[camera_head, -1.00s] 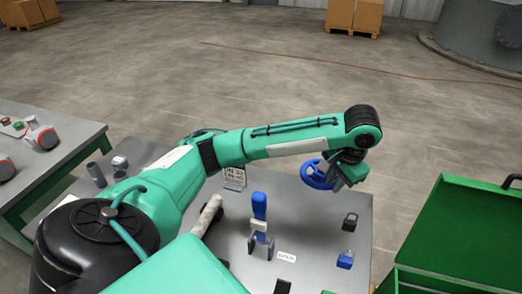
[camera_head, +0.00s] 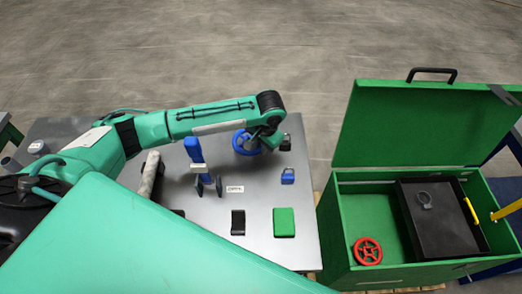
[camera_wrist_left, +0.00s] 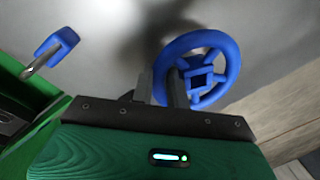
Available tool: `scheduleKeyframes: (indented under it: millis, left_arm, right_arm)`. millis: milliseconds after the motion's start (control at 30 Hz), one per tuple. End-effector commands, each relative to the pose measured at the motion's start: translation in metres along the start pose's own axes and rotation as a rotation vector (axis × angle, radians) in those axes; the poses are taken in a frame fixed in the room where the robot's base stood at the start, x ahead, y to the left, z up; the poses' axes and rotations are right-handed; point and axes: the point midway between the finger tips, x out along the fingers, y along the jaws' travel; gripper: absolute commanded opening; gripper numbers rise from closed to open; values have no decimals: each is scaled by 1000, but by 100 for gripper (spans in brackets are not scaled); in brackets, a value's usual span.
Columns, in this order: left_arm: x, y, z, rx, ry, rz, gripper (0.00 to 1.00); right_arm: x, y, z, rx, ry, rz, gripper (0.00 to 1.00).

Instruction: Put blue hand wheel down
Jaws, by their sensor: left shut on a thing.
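The blue hand wheel (camera_head: 240,143) is at the far part of the grey table (camera_head: 265,195) in the head view. My left gripper (camera_head: 268,142) is shut on its rim. In the left wrist view the wheel (camera_wrist_left: 233,65) shows its round rim and square hub, with the two fingers (camera_wrist_left: 162,88) at its left side. A grey surface with a soft shadow lies behind it. I cannot tell whether the wheel touches the table. My right gripper is not in view.
An open green box (camera_head: 345,225) with a red hand wheel (camera_head: 367,251) stands right of the table.

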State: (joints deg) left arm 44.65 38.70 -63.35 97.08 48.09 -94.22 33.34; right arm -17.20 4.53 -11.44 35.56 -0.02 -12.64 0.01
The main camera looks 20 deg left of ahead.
Motion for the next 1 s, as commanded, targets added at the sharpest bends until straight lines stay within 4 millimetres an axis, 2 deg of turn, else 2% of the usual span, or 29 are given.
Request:
scheduleKeyframes:
  millis: [200, 433, 467, 567, 867, 1000]
  left_arm:
    - [29, 4, 0, 0, -2, -2, 0]
    - [32, 5, 0, 1, 0, -1, 0]
    - [33, 5, 1, 1, -1, -1, 18]
    - [33, 5, 1, 1, -2, -1, 37]
    - [31, 5, 0, 1, -1, -1, 38]
    - [19, 5, -1, 0, 2, 0, 38]
  right_arm:
    - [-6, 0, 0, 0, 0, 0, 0]
    - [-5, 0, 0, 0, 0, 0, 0]
    - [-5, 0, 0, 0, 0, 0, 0]
    - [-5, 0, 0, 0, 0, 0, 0]
    - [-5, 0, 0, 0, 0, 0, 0]
    - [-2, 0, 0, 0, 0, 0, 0]
